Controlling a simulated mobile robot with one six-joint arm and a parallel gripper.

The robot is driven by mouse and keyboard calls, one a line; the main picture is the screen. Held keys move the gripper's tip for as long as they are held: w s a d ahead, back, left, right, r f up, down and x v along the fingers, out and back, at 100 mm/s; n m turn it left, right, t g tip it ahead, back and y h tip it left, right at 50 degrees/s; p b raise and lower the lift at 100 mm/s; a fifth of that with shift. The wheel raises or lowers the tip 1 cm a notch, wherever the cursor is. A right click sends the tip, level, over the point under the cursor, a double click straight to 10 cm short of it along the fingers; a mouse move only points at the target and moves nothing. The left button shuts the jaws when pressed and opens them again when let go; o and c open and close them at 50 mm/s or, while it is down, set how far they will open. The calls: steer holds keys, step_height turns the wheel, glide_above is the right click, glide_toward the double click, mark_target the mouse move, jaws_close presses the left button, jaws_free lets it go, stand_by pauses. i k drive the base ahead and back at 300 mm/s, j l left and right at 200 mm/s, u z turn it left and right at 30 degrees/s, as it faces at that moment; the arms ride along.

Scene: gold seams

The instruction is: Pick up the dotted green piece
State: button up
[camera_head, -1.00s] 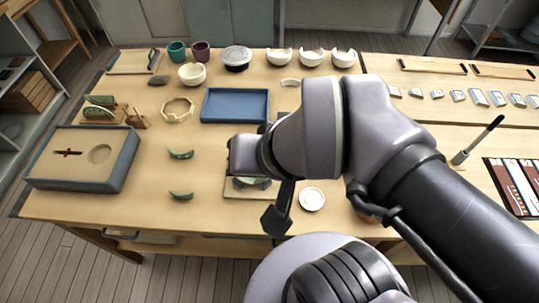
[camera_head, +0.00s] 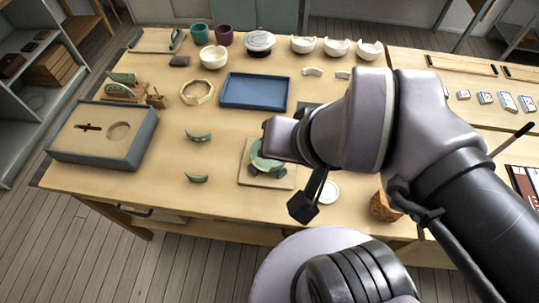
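Two small curved green pieces lie apart on the bare wooden table, one higher (camera_head: 198,136) and one nearer the front (camera_head: 196,178). More green pieces (camera_head: 123,78) stand in a wooden rack at the back left. A larger green curved piece (camera_head: 258,160) sits on a square board (camera_head: 254,180), partly covered by my wrist. Surface marks are too small to tell which piece is dotted. My arm reaches in from the right, its wrist over the board's upper right. My gripper's fingers do not show, so I cannot see whether they hold anything.
A blue tray (camera_head: 257,106), an octagonal ring (camera_head: 196,92) and several bowls and cups stand behind. A grey-rimmed box (camera_head: 148,130) stands at the left. A white disc (camera_head: 330,192) and a brown container (camera_head: 384,208) are near my arm. The table around the two loose pieces is clear.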

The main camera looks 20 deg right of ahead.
mark_target(207, 136)
steer(key=i+j+u, duration=0.1)
steer(key=j, duration=0.25)
steer(key=i+j+u, duration=0.1)
steer(key=j, duration=0.3)
steer(key=i+j+u, duration=0.1)
steer(key=i+j, duration=0.15)
steer(key=j, duration=0.05)
